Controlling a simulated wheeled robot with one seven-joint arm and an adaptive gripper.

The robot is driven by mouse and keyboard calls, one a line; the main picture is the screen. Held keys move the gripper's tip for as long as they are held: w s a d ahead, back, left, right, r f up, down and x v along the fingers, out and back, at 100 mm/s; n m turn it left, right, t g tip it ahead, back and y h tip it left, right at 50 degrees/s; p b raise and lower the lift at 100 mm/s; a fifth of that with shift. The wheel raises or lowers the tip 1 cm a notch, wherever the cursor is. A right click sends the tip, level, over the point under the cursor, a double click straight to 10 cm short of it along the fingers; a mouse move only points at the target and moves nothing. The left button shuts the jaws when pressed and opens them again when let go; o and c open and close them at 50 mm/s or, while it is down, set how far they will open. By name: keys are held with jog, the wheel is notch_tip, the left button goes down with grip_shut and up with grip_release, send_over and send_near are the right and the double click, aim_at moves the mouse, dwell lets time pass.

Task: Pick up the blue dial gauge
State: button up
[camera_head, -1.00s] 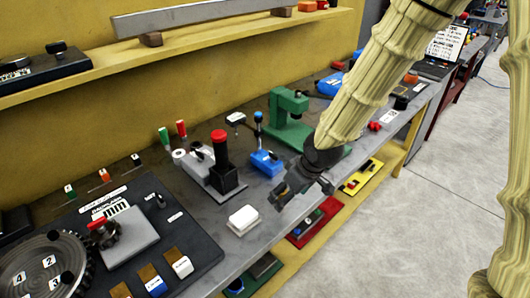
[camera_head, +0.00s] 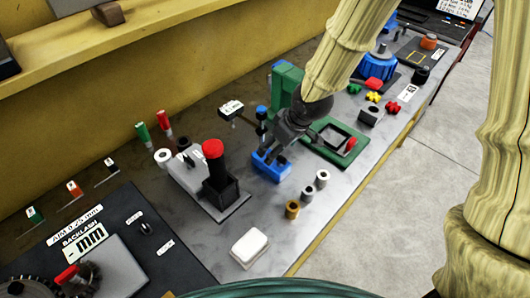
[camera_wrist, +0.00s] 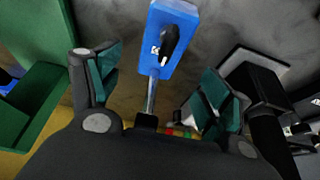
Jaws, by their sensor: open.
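The blue dial gauge has a blue block base (camera_head: 268,165) on the grey bench, with an upright post topped by a blue knob and a side arm ending in a small white-faced dial. In the wrist view its blue base (camera_wrist: 170,38) shows with a black lever and white label, and its silver post runs toward my gripper. My gripper (camera_wrist: 158,82) is open, with one finger on each side of the post and no visible contact. In the head view my gripper (camera_head: 283,143) is at the gauge's right side, above the base, partly covering it.
A green press (camera_head: 288,88) stands close behind and right of the gauge. Several small cylinders (camera_head: 307,193) and a white block (camera_head: 249,248) lie in front. A yellow wall stands behind.

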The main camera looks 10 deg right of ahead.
jog(key=shift+s+a+f, duration=0.1)
jog(key=shift+s+f, duration=0.25)
jog(key=shift+s, duration=0.3)
jog(key=w+f, duration=0.3)
jog(key=shift+a, duration=0.25)
jog(key=shift+s+p, duration=0.4)
jog(key=shift+p, duration=0.1)
jog(key=shift+a+f, duration=0.1)
jog(key=shift+f, duration=0.25)
jog(key=x, duration=0.1)
jog(key=p+x, duration=0.1)
jog(key=x, duration=0.1)
jog(key=shift+w, duration=0.4)
jog(key=shift+s+f, duration=0.15)
jog(key=shift+f, duration=0.1)
jog(key=shift+a+f, duration=0.1)
jog(key=shift+f, duration=0.15)
jog(key=shift+r, duration=0.1)
jog(key=c, duration=0.8)
grip_shut()
